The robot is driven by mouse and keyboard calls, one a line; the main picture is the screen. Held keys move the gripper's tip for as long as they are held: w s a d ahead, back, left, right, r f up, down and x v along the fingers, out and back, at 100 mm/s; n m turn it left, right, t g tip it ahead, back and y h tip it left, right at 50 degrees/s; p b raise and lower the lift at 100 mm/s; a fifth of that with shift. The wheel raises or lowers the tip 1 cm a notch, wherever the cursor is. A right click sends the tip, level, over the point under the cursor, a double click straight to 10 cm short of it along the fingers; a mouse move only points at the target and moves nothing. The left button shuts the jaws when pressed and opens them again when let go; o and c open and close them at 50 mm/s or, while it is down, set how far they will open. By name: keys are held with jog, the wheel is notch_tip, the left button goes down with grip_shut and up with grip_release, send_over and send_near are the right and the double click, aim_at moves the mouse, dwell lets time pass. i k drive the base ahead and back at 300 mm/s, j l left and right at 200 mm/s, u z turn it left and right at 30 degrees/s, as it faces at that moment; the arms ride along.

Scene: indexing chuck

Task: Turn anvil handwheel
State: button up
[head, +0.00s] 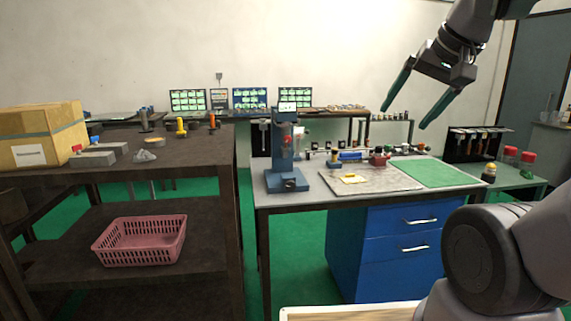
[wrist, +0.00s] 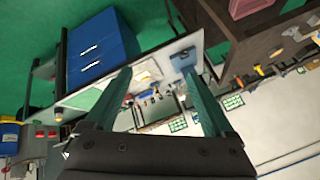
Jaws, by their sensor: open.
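A blue upright bench machine (head: 285,150) with a column and a flat foot stands at the left end of the light-topped workbench (head: 310,203). It also shows, small and turned over, in the wrist view (wrist: 183,60). It may carry the anvil handwheel, but I cannot make out a wheel clearly at this size. My gripper (head: 405,116) is open and empty, high in the air above the right part of the bench and well apart from the machine. Its two green fingers are spread wide in the wrist view (wrist: 156,72).
The bench holds a grey board (head: 370,182), a green mat (head: 435,173) and several small parts along its back. Blue drawers (head: 410,220) stand under it. A dark shelf (head: 190,178) on the left carries a cardboard box (head: 40,135) and a pink basket (head: 140,240).

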aim_at(290, 186)
jog(key=i+l+u, duration=0.15)
jog(key=i+l, duration=0.6)
jog(key=i, duration=0.25)
jog(key=i+l+u, duration=0.1)
jog(key=i+l, duration=0.75)
jog(key=i, duration=0.15)
